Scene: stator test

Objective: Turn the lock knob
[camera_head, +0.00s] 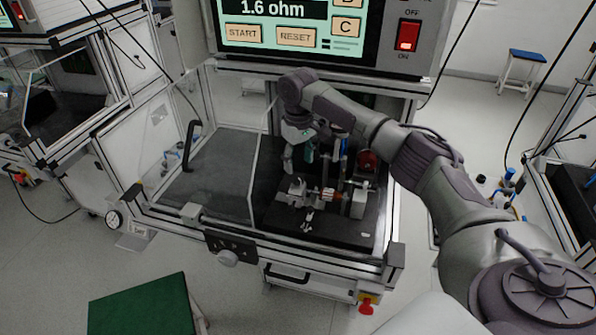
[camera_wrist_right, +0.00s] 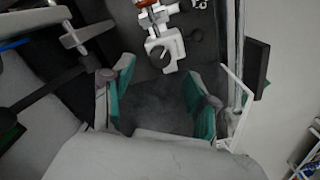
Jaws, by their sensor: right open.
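A small fixture (camera_head: 325,192) with an orange-red part stands on the black bed inside the station; which knob is the lock knob I cannot tell. My right gripper (camera_head: 299,158) is inside the station, above and behind the fixture, fingers pointing down. In the right wrist view my right gripper (camera_wrist_right: 158,85) is open, its green pads apart with nothing between them. A white block of the fixture (camera_wrist_right: 165,48) lies just beyond the fingertips, apart from them. My left gripper is not in view.
A tester panel (camera_head: 300,30) with a red switch (camera_head: 408,35) stands above the station. Clear panes and a black handle (camera_head: 190,140) border the left side. A green-topped stool (camera_head: 142,306) stands on the floor in front. The left part of the bed is bare.

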